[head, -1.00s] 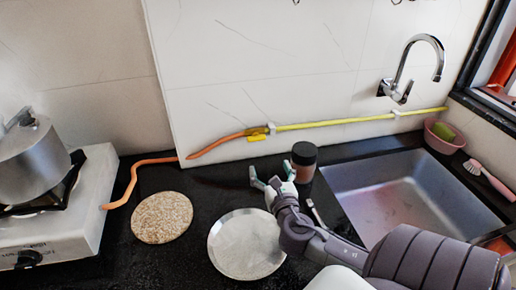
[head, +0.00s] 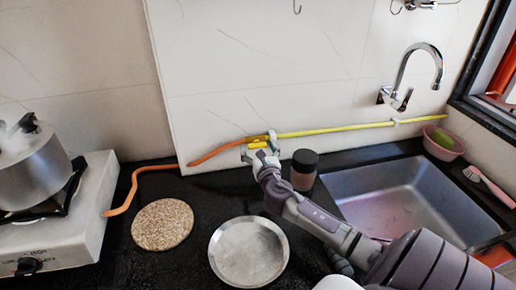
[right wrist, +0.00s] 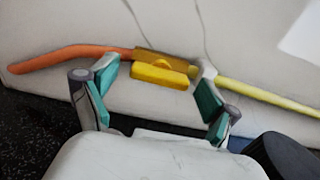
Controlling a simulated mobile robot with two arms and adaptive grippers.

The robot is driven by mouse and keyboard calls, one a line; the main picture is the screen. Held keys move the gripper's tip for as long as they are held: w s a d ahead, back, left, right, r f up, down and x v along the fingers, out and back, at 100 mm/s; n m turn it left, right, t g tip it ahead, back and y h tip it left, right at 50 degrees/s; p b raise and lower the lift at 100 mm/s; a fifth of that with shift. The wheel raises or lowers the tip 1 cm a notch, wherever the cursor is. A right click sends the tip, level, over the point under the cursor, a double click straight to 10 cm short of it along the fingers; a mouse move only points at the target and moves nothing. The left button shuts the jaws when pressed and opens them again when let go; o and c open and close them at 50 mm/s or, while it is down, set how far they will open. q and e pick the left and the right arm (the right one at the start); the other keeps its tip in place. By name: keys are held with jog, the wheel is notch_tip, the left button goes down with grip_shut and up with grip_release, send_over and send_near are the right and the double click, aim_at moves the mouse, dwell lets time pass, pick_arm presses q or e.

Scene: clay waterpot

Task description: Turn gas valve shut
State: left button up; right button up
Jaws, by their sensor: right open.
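The yellow gas valve (right wrist: 160,72) sits on the wall where an orange hose (right wrist: 70,55) meets a yellow pipe (right wrist: 265,98). Its yellow handle lies lengthwise just below the valve body, along the pipe's line. My right gripper (right wrist: 160,95) is open, with one finger on each side of the handle in the right wrist view; I cannot tell whether either touches it. In the head view my right gripper (head: 260,152) is at the valve (head: 258,141) and partly covers it. My left gripper is not in view.
A dark-lidded jar (head: 304,170) stands close to the right of my right gripper. A metal plate (head: 248,251) and a round cork mat (head: 162,224) lie on the counter. A stove with a steaming pot (head: 32,165) is at left, a sink (head: 400,200) at right.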

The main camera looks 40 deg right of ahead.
jog(key=c, duration=1.1)
jog(key=shift+c, duration=0.2)
jog(key=m, duration=0.4)
jog(key=shift+m, duration=0.3)
jog(key=m+b, duration=0.1)
jog(key=m, duration=0.3)
jog(key=shift+m, duration=0.3)
jog(key=m, duration=0.4)
jog(key=shift+r, duration=0.1)
jog(key=shift+d+m, duration=0.1)
jog(key=shift+m, duration=2.3)
